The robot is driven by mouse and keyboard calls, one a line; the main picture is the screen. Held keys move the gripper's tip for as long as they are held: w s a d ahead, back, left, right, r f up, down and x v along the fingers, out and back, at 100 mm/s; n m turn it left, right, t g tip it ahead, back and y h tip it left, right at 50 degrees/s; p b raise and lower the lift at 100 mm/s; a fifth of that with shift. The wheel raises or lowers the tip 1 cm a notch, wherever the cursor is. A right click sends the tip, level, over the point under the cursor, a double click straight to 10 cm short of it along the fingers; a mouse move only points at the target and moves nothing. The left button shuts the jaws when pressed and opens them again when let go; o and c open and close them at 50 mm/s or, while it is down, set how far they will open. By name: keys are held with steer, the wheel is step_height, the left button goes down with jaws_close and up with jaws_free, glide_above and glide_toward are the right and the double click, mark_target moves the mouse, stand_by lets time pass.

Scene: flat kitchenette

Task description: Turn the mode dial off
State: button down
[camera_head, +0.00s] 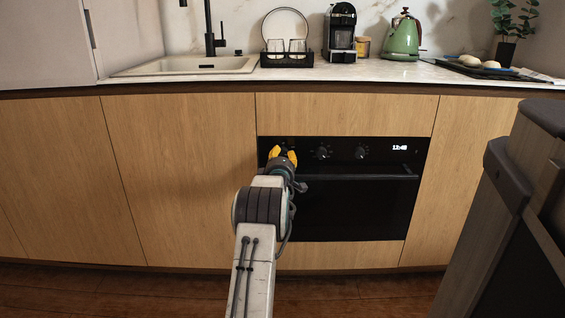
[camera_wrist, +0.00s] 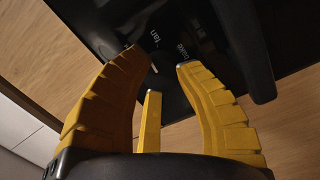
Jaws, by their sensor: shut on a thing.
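The black built-in oven (camera_head: 350,205) has a control strip along its top, under the counter. My gripper (camera_head: 284,154) reaches the left end of this strip, and its yellow fingers are closed in around the leftmost dial, the mode dial. In the wrist view my gripper (camera_wrist: 163,70) has its yellow fingertips against the dark panel. The dial is dark against black and mostly hidden by the fingers, so its pointer cannot be read. White lettering, one word reading "fan", shows on the panel just beyond the fingertips.
Two more dials, a middle one (camera_head: 321,152) and a right one (camera_head: 361,152), sit right of my gripper. A lit clock (camera_head: 400,147) is further right. The oven handle (camera_head: 365,177) runs just below. Wooden cabinet fronts (camera_head: 180,175) flank the oven.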

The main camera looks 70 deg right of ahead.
steer(key=shift+n, duration=0.5)
steer(key=c, duration=0.8)
jaws_free()
steer(key=shift+v, duration=5.95)
steer(key=shift+f, duration=0.15)
